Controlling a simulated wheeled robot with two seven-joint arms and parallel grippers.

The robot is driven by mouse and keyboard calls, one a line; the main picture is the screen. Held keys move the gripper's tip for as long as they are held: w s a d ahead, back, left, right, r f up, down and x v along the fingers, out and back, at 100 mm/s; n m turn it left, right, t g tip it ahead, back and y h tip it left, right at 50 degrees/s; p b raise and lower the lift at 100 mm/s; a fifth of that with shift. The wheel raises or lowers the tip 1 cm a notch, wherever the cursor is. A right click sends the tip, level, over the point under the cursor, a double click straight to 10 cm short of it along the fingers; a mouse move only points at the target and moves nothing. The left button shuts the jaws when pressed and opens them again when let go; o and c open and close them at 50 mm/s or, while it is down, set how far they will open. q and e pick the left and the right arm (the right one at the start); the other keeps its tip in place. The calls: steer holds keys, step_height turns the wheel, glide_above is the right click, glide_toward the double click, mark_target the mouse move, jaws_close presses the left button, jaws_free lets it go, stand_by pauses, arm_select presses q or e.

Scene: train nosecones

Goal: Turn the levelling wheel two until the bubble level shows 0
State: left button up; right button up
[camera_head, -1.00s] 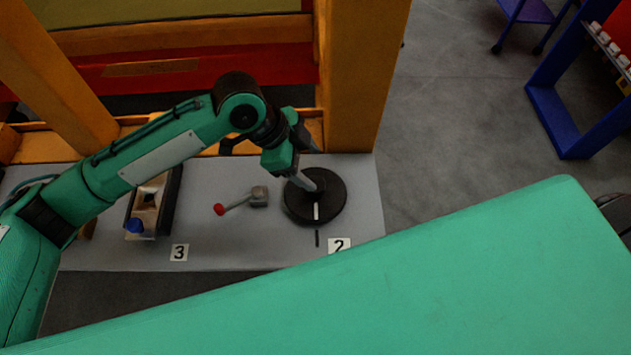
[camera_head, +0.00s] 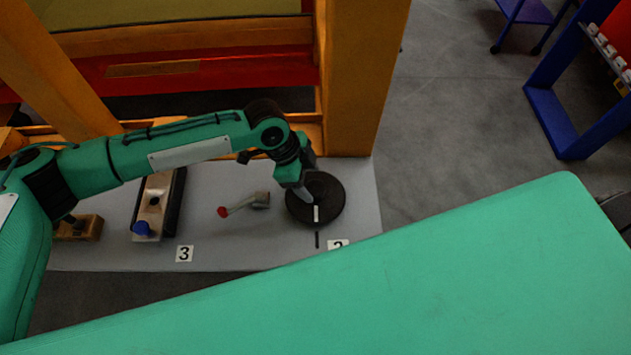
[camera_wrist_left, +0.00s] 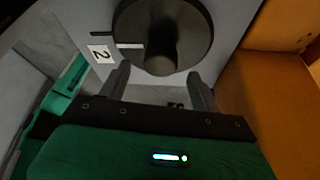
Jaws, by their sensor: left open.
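The levelling wheel two is a dark round disc (camera_head: 328,208) on the grey bench, beside the label "2" (camera_head: 338,245). Its white mark (camera_head: 316,214) lines up with a black line (camera_head: 317,239) on the bench. My left gripper (camera_head: 303,190) is open at the wheel, its fingers pointing down. In the left wrist view the wheel (camera_wrist_left: 195,30) lies just ahead of the open left gripper (camera_wrist_left: 159,72), with its raised dark knob (camera_wrist_left: 163,52) between the finger lines. I cannot tell whether the fingers touch it. I cannot make out a bubble level. My right gripper is not in view.
Left of the wheel on the bench (camera_head: 240,248) are a red-tipped lever (camera_head: 240,204) and a blue-knobbed device (camera_head: 142,228) near the label "3" (camera_head: 184,254). An orange post (camera_head: 365,80) stands behind the wheel. Grey floor lies to the right.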

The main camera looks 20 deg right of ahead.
mark_target(314, 187)
arm_select(q)
steer(key=shift+p+x, duration=0.45)
steer(key=shift+x, duration=1.7)
steer(key=shift+c, duration=0.5)
steer(key=c, duration=1.3)
